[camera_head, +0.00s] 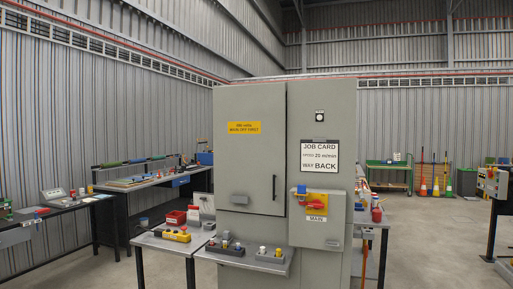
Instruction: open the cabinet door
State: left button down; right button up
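The grey cabinet (299,180) stands upright in the middle of the head view. Its door (248,150) is the left front panel and looks closed, flush with the frame. A dark vertical bar handle (274,188) sits on the door's right side. A yellow label (244,128) is near the door's top. To the right of the door is a red switch on a yellow plate (317,203), marked MAIN. Neither of my grippers shows in this view.
A low shelf (243,262) with small devices juts out in front of the cabinet's base. A small table (160,243) stands at its left, and long workbenches (71,203) run further left. A job card (319,156) is on the cabinet. Open floor (435,225) lies to the right.

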aim_at(249, 126)
jog(key=u, duration=0.1)
jog(key=i, duration=0.95)
jog(key=z, duration=0.3)
jog(key=k, duration=0.3)
jog(key=u, duration=0.75)
jog(key=i, duration=1.25)
jog(key=z, duration=0.1)
